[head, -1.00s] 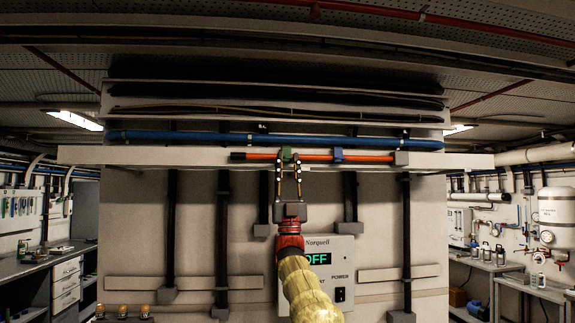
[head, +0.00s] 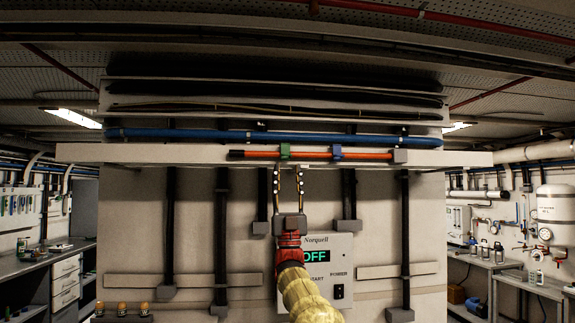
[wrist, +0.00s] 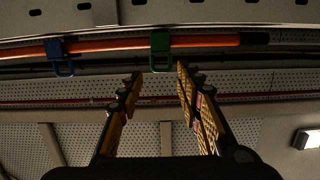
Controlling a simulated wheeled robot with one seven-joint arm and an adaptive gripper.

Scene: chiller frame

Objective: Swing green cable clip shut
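The green cable clip (head: 285,151) sits around the orange cable (head: 311,155) on the pale beam. In the wrist view the green clip (wrist: 160,42) has a thin loop hanging below the cable; I cannot tell whether it is latched. My gripper (head: 288,170) points up, just below the clip and the beam's lower edge. In the wrist view its two fingers (wrist: 159,71) are apart with nothing between them, and the clip's loop shows beyond the gap between the tips.
A blue clip (head: 337,152) holds the same cable to the right of the green one. A grey block (head: 400,156) is at the cable's right end. A blue pipe (head: 290,139) runs above. A control box showing OFF (head: 316,256) is behind my arm.

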